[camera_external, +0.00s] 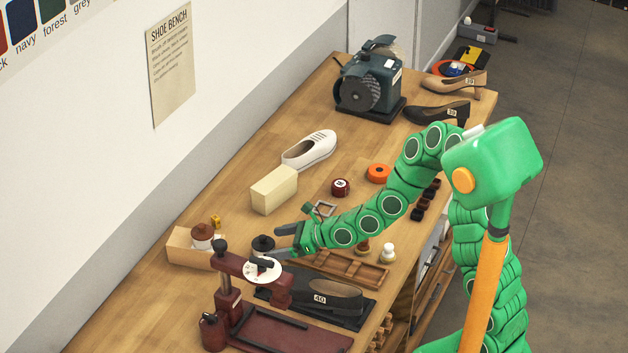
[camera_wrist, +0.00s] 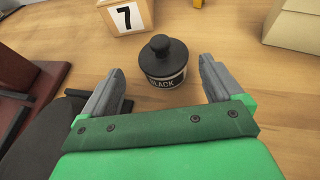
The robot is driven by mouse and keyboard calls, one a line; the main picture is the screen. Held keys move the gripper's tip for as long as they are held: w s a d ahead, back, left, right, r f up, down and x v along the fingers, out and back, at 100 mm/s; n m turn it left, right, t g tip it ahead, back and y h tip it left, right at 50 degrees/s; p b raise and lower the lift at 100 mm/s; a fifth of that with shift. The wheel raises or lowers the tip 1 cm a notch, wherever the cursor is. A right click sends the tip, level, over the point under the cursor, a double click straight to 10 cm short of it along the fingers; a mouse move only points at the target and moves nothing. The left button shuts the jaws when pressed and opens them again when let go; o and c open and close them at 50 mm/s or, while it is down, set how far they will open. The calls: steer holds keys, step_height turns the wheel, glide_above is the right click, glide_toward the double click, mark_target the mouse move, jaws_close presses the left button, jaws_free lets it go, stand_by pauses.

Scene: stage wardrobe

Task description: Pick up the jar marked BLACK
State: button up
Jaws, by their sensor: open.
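The jar marked BLACK (camera_wrist: 163,64) is a small dark round jar with a knobbed black lid and a pale label. It stands upright on the wooden bench. In the wrist view it is just ahead of and between the fingers of my open gripper (camera_wrist: 160,85), apart from both. In the external view the jar (camera_external: 262,244) sits just left of my gripper (camera_external: 284,241), partly hidden by the pale disc of the machine and by the fingers.
A wooden block marked 7 (camera_wrist: 127,16) stands behind the jar. A dark red machine (camera_external: 230,275) and a black shoe marked 40 (camera_external: 325,293) are close in front.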

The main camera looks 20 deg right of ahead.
mark_target(270, 244)
steer(key=shift+w+x, duration=0.2)
steer(key=shift+x, duration=2.6)
steer(key=shift+d, duration=0.15)
steer(key=c, duration=1.6)
